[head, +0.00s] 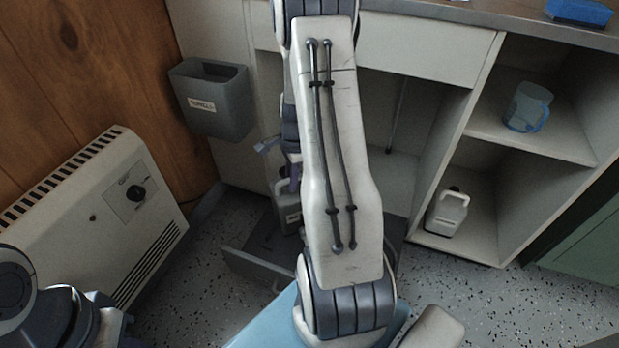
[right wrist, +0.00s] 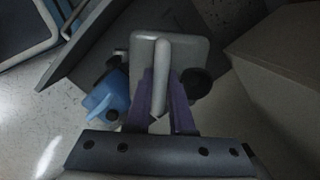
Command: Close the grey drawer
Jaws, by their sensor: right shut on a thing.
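The grey drawer (head: 262,265) stands pulled out low in the white cabinet, just above the speckled floor. My right arm hides much of it in the head view. My right gripper (head: 294,178) has purple fingers and is at the drawer, mostly behind my own arm. In the right wrist view the gripper (right wrist: 160,100) is shut on the pale handle of a grey jug (right wrist: 190,50). The jug (head: 288,212) shows partly in the head view, at the drawer; I cannot tell whether it touches the drawer's bottom. My left gripper is out of view.
A blue item (right wrist: 105,100) lies beside the jug. A grey bin (head: 215,110) hangs on the cabinet's left side. A heater (head: 90,210) stands at the left. Open shelves at the right hold a blue pitcher (head: 528,107) and a white jug (head: 447,213).

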